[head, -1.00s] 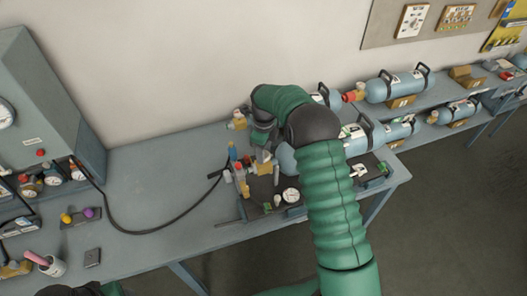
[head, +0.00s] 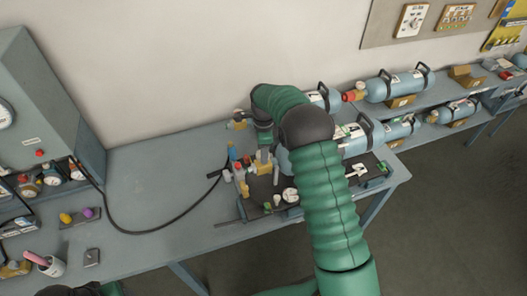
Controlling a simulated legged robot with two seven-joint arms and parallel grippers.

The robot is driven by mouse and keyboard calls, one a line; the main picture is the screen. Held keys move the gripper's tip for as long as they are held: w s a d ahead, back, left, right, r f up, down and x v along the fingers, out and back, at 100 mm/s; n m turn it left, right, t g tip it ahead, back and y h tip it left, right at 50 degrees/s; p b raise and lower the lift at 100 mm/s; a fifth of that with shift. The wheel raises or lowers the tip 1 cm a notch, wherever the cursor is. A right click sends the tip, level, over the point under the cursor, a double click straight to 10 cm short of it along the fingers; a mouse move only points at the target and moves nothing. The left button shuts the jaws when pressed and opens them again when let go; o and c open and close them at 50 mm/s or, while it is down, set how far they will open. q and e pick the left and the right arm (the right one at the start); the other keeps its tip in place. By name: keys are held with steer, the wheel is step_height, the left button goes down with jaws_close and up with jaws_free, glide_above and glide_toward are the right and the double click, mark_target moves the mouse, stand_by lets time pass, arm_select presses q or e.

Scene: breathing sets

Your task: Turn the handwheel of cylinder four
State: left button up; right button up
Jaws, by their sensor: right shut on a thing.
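My right gripper (head: 264,153) points down at the valve end of a blue-grey cylinder lying on a dark mat (head: 256,205) on the bench. It is shut at the brass valve (head: 263,169); the small part between its fingers, apparently the handwheel, is mostly hidden. My green arm covers much of the cylinder (head: 283,160). I cannot read a number on this cylinder. A round white gauge (head: 290,195) sits close by on the mat.
A black hose (head: 135,231) runs across the bench (head: 150,180) from the grey panel (head: 50,110) to fittings beside the valve. Several more cylinders, one at the back right (head: 400,84), lie on the bench beyond my arm. The bench's middle left is mostly clear.

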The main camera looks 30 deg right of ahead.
steer(key=n, duration=0.7)
steer(key=shift+w, duration=0.15)
steer(key=n, duration=0.6)
steer(key=shift+n, duration=0.3)
steer(key=n, duration=0.3)
steer(key=shift+n, duration=0.3)
steer(key=n, duration=0.3)
steer(key=shift+n, duration=0.3)
steer(key=n, duration=1.1)
steer(key=shift+r+p, duration=0.1)
steer(key=shift+p, duration=0.25)
steer(key=n, duration=0.3)
steer(key=shift+n, duration=0.3)
steer(key=n+p, duration=0.1)
steer(key=n, duration=0.3)
steer(key=shift+a, duration=0.1)
steer(key=n, duration=0.4)
steer(key=shift+p, duration=0.4)
steer(key=n+p, duration=0.1)
steer(key=n, duration=0.4)
steer(key=shift+n, duration=0.3)
steer(key=shift+n+p, duration=0.4)
steer(key=shift+n, duration=1.8)
